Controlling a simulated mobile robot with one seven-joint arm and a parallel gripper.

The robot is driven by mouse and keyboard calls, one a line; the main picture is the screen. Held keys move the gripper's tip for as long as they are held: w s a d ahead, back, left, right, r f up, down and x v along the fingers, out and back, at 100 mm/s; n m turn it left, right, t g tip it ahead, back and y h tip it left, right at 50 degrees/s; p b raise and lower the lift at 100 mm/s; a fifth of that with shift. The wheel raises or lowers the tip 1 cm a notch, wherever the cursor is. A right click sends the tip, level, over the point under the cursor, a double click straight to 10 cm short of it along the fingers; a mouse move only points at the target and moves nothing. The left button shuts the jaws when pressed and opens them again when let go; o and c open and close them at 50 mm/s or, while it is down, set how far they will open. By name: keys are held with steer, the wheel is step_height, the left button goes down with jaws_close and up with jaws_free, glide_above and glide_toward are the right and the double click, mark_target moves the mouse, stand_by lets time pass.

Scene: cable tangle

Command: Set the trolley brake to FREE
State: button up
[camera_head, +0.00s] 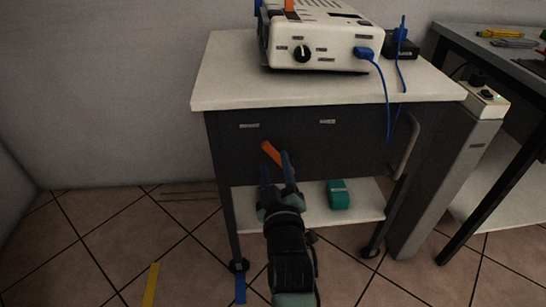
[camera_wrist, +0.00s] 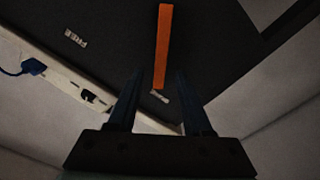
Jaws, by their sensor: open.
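The trolley (camera_head: 225,85) has a dark front panel (camera_head: 355,145) under a white top. An orange brake lever (camera_head: 271,153) sits on that panel, tilted, its upper end towards the left. Two small labels, one on the left (camera_head: 249,126) and one on the right (camera_head: 327,122), are too small to read. My gripper (camera_head: 275,158) is open and empty in front of the panel, at the lever. In the wrist view the lever (camera_wrist: 164,40) runs between the fingertips (camera_wrist: 159,74); I cannot tell whether they touch it.
A white device (camera_head: 320,40) with a black knob stands on the trolley, its blue cable (camera_head: 387,100) hanging over the right front. A handle (camera_head: 405,145) juts at the right. A teal box (camera_head: 338,195) sits on the lower shelf. A grey pillar (camera_head: 450,170) stands close right.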

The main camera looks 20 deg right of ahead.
mark_target(273, 155)
steer(key=shift+b+x, duration=0.6)
steer(key=shift+x, duration=1.6)
jaws_close()
